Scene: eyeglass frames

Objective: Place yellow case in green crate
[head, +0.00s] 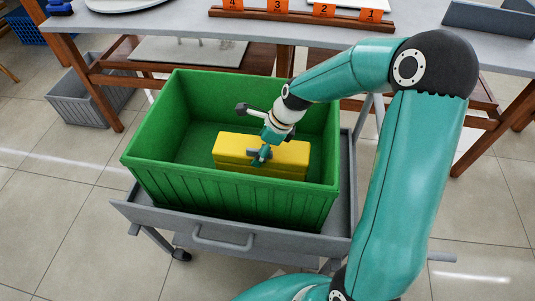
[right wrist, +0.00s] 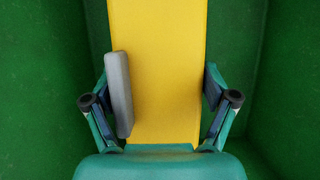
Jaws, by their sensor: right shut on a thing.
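The yellow case (head: 288,153) is a long block inside the green crate (head: 240,200). The crate is open-topped with ribbed walls. The crate's front wall stands near the case, and I cannot tell whether the case touches the crate floor. My right gripper (head: 261,153) reaches down into the crate and is shut on the case. In the right wrist view the case (right wrist: 160,45) lies between the two fingers, with a grey pad on the left finger against its edge. The green walls show on both sides there. My left gripper is not in view.
The crate stands on a grey cart (head: 170,214) with a front handle. Behind is a grey table (head: 315,30) with a wooden rack of orange number cards (head: 277,8). A grey bin (head: 85,95) sits on the tiled floor at left.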

